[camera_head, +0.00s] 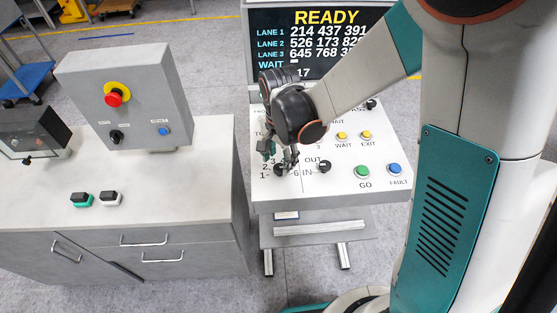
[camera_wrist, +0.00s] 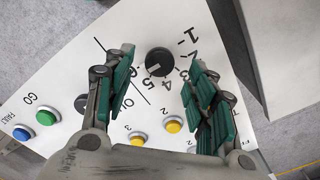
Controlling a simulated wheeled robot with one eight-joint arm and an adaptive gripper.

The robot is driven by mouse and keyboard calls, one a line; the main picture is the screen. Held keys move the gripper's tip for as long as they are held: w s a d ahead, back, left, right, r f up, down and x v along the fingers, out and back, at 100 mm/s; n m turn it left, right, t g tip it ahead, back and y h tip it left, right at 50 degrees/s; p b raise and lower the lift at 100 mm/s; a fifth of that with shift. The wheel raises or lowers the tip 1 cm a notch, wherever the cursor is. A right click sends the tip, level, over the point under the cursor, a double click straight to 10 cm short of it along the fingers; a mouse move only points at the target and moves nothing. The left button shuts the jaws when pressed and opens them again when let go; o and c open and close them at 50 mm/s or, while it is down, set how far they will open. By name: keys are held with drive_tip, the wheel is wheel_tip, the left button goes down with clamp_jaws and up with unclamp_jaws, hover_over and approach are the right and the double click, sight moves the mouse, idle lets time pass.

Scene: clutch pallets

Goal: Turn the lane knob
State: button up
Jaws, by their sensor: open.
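A round black knob (camera_wrist: 159,62) with a pale pointer mark sits on the white slanted panel (camera_wrist: 60,80), with numbers printed around it. Its name label is not readable. The pointer faces the lower left in the wrist view. My gripper (camera_wrist: 160,76) is open, with its green-padded fingers on either side of the knob in that view. No contact shows. In the head view my gripper (camera_head: 279,156) is low over the panel's left part, and the numbered knob (camera_head: 280,169) is partly hidden by the fingers.
The IN/OUT knob (camera_head: 324,167) is close on the right. Yellow buttons (camera_head: 341,136), a green GO button (camera_head: 363,171) and a blue FAULT button (camera_head: 395,169) share the panel. A READY screen (camera_head: 325,45) stands behind. A grey control box (camera_head: 150,90) stands left.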

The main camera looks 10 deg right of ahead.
sight(280, 167)
drive_tip(key=shift+f, duration=1.65)
drive_tip(key=c, duration=1.1)
drive_tip(key=shift+b, duration=0.3)
